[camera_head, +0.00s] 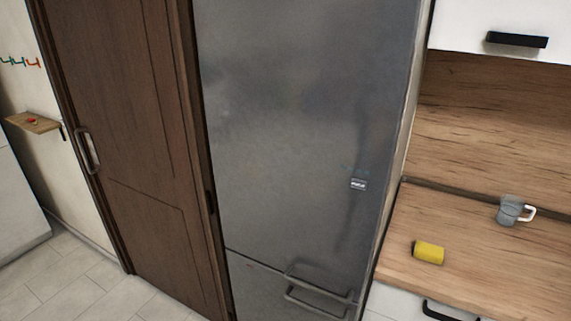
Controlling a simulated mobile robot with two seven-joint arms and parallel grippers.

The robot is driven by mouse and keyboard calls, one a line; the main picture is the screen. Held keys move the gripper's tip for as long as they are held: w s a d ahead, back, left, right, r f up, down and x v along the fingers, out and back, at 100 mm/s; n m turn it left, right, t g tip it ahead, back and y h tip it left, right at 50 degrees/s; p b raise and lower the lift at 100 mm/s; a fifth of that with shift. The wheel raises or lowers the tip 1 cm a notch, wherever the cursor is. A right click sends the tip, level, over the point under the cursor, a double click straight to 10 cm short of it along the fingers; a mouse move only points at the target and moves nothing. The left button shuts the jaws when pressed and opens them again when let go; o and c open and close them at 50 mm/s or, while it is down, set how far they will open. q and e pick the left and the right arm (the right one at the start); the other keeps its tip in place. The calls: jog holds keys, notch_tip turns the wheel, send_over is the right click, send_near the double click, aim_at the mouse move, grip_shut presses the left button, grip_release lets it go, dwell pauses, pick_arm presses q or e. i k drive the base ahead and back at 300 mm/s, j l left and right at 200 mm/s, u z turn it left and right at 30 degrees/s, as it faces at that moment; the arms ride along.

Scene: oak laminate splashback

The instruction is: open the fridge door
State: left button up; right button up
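The tall grey fridge (290,130) stands in the middle of the head view. Its large upper door is shut, flush with the body, with a small label (358,184) on its right side. A seam runs across the front near the bottom, with the lower door (255,290) below it, cut off by the frame. Two grey bar handles, the upper handle (318,278) and the lower handle (316,304), sit close together near the seam at the lower right. Neither of my grippers is in view.
A closed brown wooden door (120,130) is left of the fridge. On the right, a wooden counter (480,275) holds a yellow object (428,252) and a grey mug (510,210), under a white cupboard (480,20). Tiled floor (70,280) shows at lower left.

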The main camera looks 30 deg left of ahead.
aim_at(294, 92)
jog(key=i+j, duration=0.15)
jog(key=j, duration=0.15)
jog(key=i+j, duration=0.1)
jog(key=j, duration=0.2)
jog(key=i+j, duration=0.15)
jog(key=j, duration=0.2)
jog(key=i+j, duration=0.1)
jog(key=j, duration=0.6)
jog(key=k+j, duration=0.1)
jog(key=j, duration=0.3)
jog(key=z, duration=0.05)
